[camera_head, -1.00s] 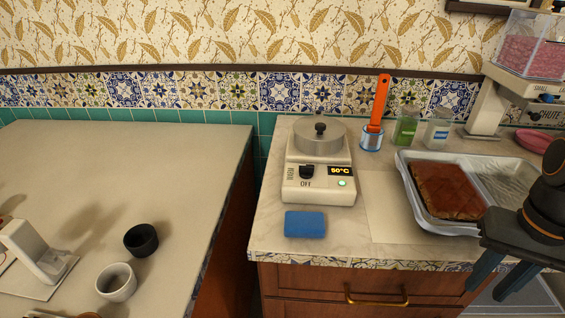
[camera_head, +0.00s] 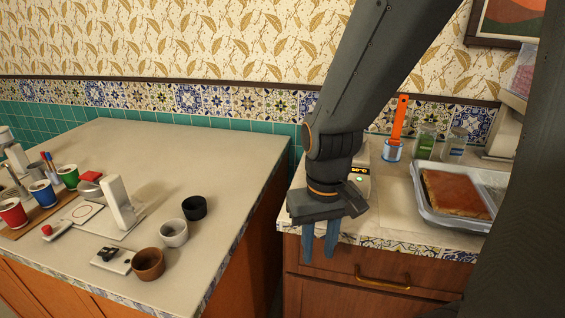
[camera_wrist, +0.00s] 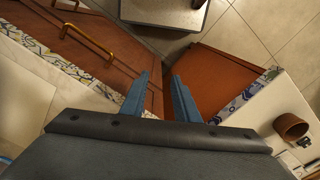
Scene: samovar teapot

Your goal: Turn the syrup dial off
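The syrup warmer (camera_head: 361,186) stands on the right counter in the head view, mostly hidden behind my arm. Its display (camera_head: 360,170) still shows, lit and seemingly reading 50°C. The dial, the pot on top and the OFF mark are hidden now. My gripper (camera_head: 319,252) hangs in front of the warmer at the counter's front edge, fingers pointing down. In the wrist view my gripper (camera_wrist: 160,75) has its two blue fingers apart with nothing between them. That view shows floor and cabinet fronts, not the dial.
A tray (camera_head: 427,213) with a brown slab, an orange-handled tool (camera_head: 398,122) in a jar and two shakers lie right of the warmer. The left counter (camera_head: 150,155) holds a black cup (camera_head: 194,207), a white cup (camera_head: 173,233) and a brown cup (camera_head: 148,264). A gap separates the counters.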

